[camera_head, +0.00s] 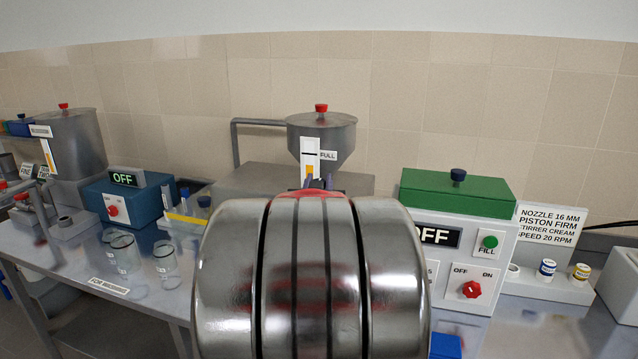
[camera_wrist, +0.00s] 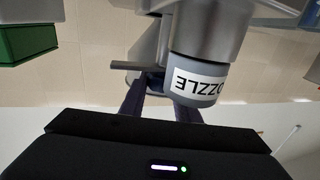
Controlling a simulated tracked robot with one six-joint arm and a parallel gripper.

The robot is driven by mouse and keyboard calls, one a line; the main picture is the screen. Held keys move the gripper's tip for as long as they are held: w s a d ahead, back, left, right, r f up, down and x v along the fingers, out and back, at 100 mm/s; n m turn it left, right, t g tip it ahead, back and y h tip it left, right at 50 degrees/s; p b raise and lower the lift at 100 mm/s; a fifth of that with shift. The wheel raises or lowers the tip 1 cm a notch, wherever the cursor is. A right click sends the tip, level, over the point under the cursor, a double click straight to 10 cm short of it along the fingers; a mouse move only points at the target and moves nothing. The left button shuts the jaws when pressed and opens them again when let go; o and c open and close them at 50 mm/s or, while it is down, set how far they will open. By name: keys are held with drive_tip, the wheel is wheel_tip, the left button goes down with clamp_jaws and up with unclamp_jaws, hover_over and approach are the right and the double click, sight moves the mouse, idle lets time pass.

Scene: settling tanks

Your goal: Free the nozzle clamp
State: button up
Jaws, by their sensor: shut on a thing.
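The grey nozzle (camera_wrist: 200,70) shows upside down in the wrist view, with a white NOZZLE label. A thin dark bar, seemingly the nozzle clamp's lever (camera_wrist: 125,65), sticks out to the left beside it. My gripper (camera_wrist: 153,82) is shut on this lever, though the contact is partly hidden behind the nozzle. In the head view my arm covers the nozzle and clamp, and only the finger tops of my gripper (camera_head: 318,183) show, just below the steel hopper (camera_head: 321,133) marked FULL.
A green-topped white machine (camera_head: 458,235) reads OFF, with a red switch and green FILL button. A sign (camera_head: 547,224) gives nozzle and speed settings. Glass beakers (camera_head: 165,260) and a blue box (camera_head: 130,200) reading OFF stand at left. The tiled wall closes off the back.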

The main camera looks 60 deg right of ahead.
drive_tip(key=o, duration=1)
drive_tip(key=shift+o, duration=0.2)
drive_tip(key=shift+a, duration=0.15)
drive_tip(key=v, duration=1.3)
drive_tip(key=shift+a, duration=0.3)
